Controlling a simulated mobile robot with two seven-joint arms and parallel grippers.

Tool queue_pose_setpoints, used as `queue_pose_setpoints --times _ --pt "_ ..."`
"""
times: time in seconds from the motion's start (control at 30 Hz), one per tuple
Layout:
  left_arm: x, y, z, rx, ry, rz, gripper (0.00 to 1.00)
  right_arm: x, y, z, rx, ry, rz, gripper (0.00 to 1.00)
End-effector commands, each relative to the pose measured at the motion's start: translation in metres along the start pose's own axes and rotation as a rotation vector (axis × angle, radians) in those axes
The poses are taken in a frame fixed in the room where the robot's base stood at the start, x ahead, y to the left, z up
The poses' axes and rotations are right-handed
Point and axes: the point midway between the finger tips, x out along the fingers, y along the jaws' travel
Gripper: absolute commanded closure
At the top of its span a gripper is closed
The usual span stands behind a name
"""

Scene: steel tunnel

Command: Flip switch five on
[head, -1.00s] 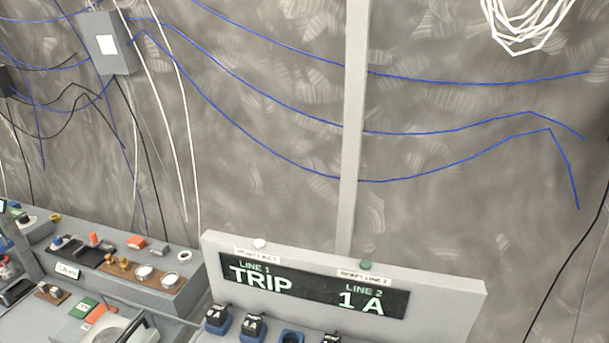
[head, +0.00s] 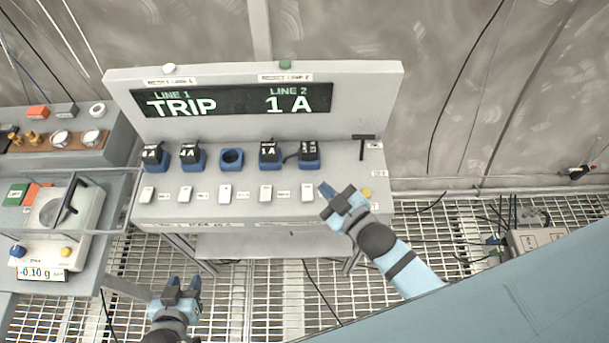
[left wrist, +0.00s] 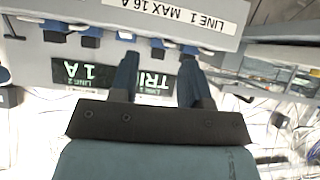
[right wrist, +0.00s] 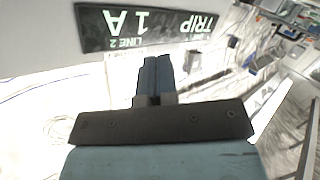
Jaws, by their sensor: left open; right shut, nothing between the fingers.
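A row of several white switches runs along the front of the grey panel's desk top. The rightmost, apparently switch five (head: 307,192), stands at the right end; its on or off position is too small to tell. My right gripper (head: 325,191) is shut and empty, its tips just right of that switch; I cannot tell whether they touch. In the right wrist view the shut fingers (right wrist: 155,62) show below the display, with no switch visible. My left gripper (head: 182,284) is open and empty, low in front of the desk; its parted fingers show in the left wrist view (left wrist: 158,65).
The display (head: 235,101) reads TRIP for line 1 and 1 A for line 2. Blue sockets (head: 231,158), some with black plugs, sit behind the switches. A black T-shaped handle (head: 365,139) stands at the right. A scale (head: 60,225) stands left. Grated floor lies in front.

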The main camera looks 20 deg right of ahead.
Motion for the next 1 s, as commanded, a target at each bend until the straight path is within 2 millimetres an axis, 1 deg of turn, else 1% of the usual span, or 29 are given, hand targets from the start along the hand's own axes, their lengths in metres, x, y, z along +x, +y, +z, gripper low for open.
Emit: queue_pose_setpoints --times 0.03,0.07,0.1,0.17,0.2,0.27,0.3,0.37,0.4,0.43,0.53,0.63,0.7,0.77,0.8,0.87,0.9,0.97,1.0 --pt "0.008 0.0 0.011 -0.001 -0.001 0.001 0.57 0.021 0.002 -0.022 -0.126 0.121 0.011 1.0" --pt "0.01 0.0 0.014 -0.001 -0.001 0.002 0.57 0.029 0.003 -0.038 -0.207 0.194 0.019 1.0" --pt "0.013 0.0 0.017 -0.002 -0.002 0.003 0.57 0.038 0.003 -0.06 -0.313 0.291 0.032 1.0" --pt "0.018 0.0 0.022 -0.003 -0.005 0.005 0.57 0.049 0.0 -0.091 -0.474 0.434 0.055 1.0" --pt "0.021 0.0 0.025 -0.003 -0.006 0.006 0.57 0.053 -0.003 -0.111 -0.579 0.53 0.072 1.0" --pt "0.025 0.0 0.03 -0.004 -0.006 0.007 0.57 0.056 -0.01 -0.139 -0.736 0.675 0.103 1.0" --pt "0.028 0.0 0.034 -0.005 -0.005 0.008 0.57 0.057 -0.016 -0.155 -0.843 0.771 0.125 1.0" --pt "0.032 0.0 0.039 -0.006 -0.006 0.009 0.57 0.054 -0.027 -0.177 -0.997 0.916 0.161 1.0" --pt "0.034 0.001 0.043 -0.007 -0.006 0.011 0.57 0.052 -0.035 -0.188 -1.101 1.014 0.187 1.0" --pt "0.036 0.001 0.045 -0.007 -0.007 0.011 0.57 0.05 -0.041 -0.196 -1.176 1.086 0.208 1.0" --pt "0.043 0.001 0.054 -0.009 -0.008 0.014 0.57 0.039 -0.063 -0.212 -1.425 1.331 0.277 1.0" --pt "0.049 0.001 0.062 -0.01 -0.011 0.017 0.57 0.029 -0.084 -0.214 -1.662 1.583 0.347 1.0" --pt "0.053 0.001 0.067 -0.011 -0.01 0.019 0.57 0.023 -0.096 -0.208 -1.82 1.762 0.392 1.0" --pt "0.057 0.002 0.072 -0.011 -0.008 0.021 0.57 0.02 -0.105 -0.198 -1.949 1.92 0.429 1.0" --pt "0.059 0.002 0.075 -0.011 -0.008 0.022 0.57 0.019 -0.109 -0.19 -2.033 2.027 0.45 1.0" --pt "0.063 0.002 0.082 -0.011 -0.01 0.024 0.57 0.018 -0.113 -0.175 -2.148 2.194 0.475 1.0" --pt "0.066 0.002 0.086 -0.011 -0.011 0.025 0.57 0.02 -0.113 -0.164 2.088 -2.166 -0.457 1.0" --pt "0.07 0.002 0.092 -0.011 -0.014 0.027 0.57 0.023 -0.11 -0.147 1.925 -2.06 -0.409 1.0" --pt "0.073 0.003 0.097 -0.011 -0.016 0.028 0.57 0.027 -0.106 -0.134 1.818 -1.99 -0.372 1.0"
